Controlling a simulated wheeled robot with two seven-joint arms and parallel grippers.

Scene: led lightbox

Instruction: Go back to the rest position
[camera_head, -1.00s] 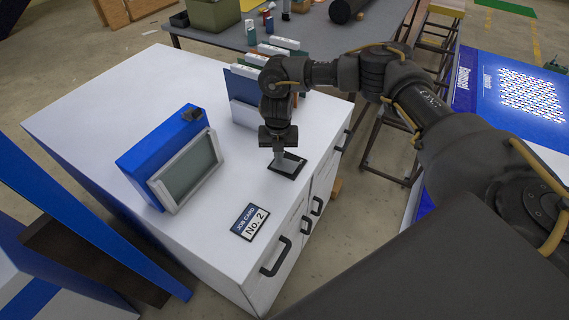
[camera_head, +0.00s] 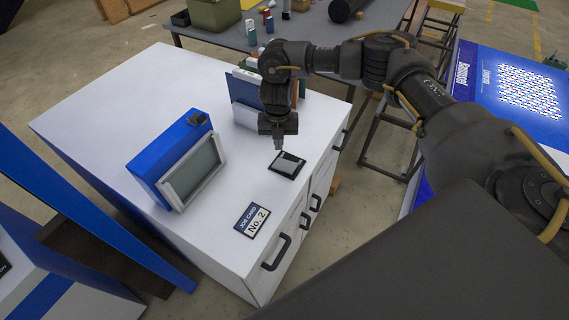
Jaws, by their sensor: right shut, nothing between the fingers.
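My right gripper (camera_head: 279,146) is shut and empty. It points down above the white cabinet top (camera_head: 100,95), just over and behind a small dark card-like plate (camera_head: 287,165) with a grey patch. A gap shows between the fingertips and the plate's middle. My right arm reaches in from the right side. My left gripper is not in view.
A blue box with a grey screen (camera_head: 178,160) stands on the cabinet. A job card marked No. 2 (camera_head: 251,220) lies near the front edge. Upright folders (camera_head: 246,90) stand behind my gripper. A blue lit panel (camera_head: 520,95) is at right.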

